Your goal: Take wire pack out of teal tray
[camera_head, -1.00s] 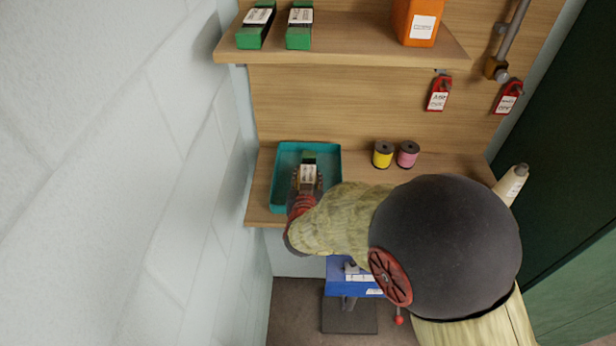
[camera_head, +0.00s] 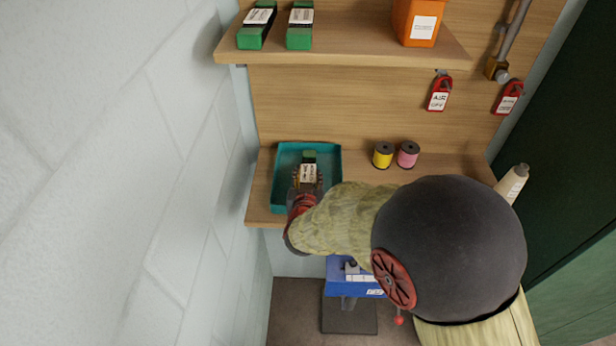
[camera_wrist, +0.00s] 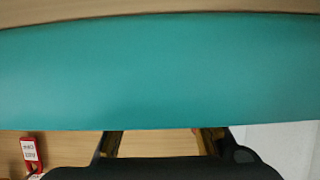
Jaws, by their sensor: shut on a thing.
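The teal tray (camera_head: 329,152) lies on the lower wooden shelf, against its left end. The wire pack (camera_head: 309,157) is a green block with a white label, seen over the tray's inside. My gripper (camera_head: 308,181) is shut on the wire pack from the near side. Whether the pack touches the tray floor is hidden from this angle. In the wrist view a teal tray surface (camera_wrist: 160,70) fills most of the picture, with my gripper's fingers (camera_wrist: 162,142) below it. The pack does not show there.
Yellow (camera_head: 383,154) and pink (camera_head: 407,154) spools stand right of the tray. The upper shelf (camera_head: 350,40) overhangs behind, holding two green packs and an orange bin (camera_head: 415,22). A pale wall (camera_head: 150,170) is close on the left. A blue box (camera_head: 345,282) is below.

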